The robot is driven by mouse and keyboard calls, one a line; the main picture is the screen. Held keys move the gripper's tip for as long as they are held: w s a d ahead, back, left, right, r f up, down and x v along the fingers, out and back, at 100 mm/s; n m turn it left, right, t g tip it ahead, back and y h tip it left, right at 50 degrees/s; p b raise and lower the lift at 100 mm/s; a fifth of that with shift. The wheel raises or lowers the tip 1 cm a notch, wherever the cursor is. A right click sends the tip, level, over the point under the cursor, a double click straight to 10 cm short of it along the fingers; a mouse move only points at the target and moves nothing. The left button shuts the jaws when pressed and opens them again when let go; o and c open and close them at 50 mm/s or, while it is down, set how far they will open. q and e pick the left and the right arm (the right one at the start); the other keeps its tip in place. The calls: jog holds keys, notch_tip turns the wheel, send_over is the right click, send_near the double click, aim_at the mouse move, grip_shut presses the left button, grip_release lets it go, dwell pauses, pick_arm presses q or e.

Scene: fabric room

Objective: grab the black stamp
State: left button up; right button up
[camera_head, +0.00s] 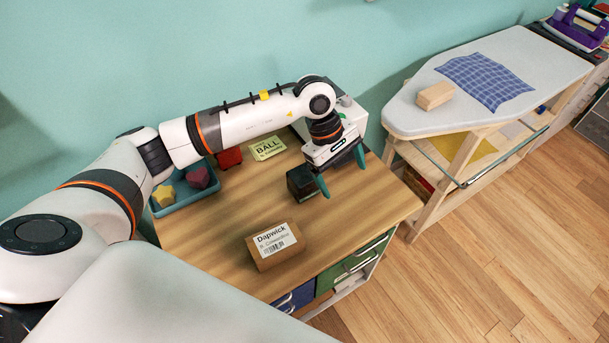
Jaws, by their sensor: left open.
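A small black block (301,182), which looks like the black stamp, stands on the wooden desk (205,235) right of its middle. My left gripper (342,179) is over the right part of the desk, with its green fingers spread and nothing between them. The finger on the left is close beside the black block and overlaps its right edge in the picture; I cannot tell whether they touch. My right gripper is not in view.
A brown box labelled Dapwick (268,262) lies near the desk's front. A blue tray (186,206) with yellow and dark red pieces, a red object (229,158) and a "BALL" card (267,148) are behind left. An ironing board (410,117) stands right.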

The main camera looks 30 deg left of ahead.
aim_at(304, 173)
pick_arm(q)
jog(key=w+a+y, duration=0.1)
jog(key=a, duration=0.2)
jog(key=a+y, duration=0.1)
jog(key=a, duration=0.2)
jog(key=w+a+y, duration=0.1)
jog(key=a+y, duration=0.1)
jog(key=a, duration=0.1)
jog(key=shift+w+a+r+m, duration=0.2)
jog(key=shift+w+m, duration=0.1)
jog(key=shift+m, duration=0.1)
jog(key=shift+a+f, duration=0.15)
jog(key=shift+f, duration=0.15)
notch_tip(304, 173, down, 6)
jog(key=shift+s+r+p, duration=0.1)
jog(key=shift+r+p, duration=0.05)
jog(key=shift+p, duration=0.85)
jog(key=f, duration=0.1)
jog(key=f+p, duration=0.2)
jog(key=f, duration=0.1)
jog(key=shift+s+a, duration=0.25)
jog(key=shift+a, duration=0.05)
jog(key=shift+w+f, duration=0.1)
jog(key=shift+f, duration=0.55)
jog(key=c, duration=1.1)
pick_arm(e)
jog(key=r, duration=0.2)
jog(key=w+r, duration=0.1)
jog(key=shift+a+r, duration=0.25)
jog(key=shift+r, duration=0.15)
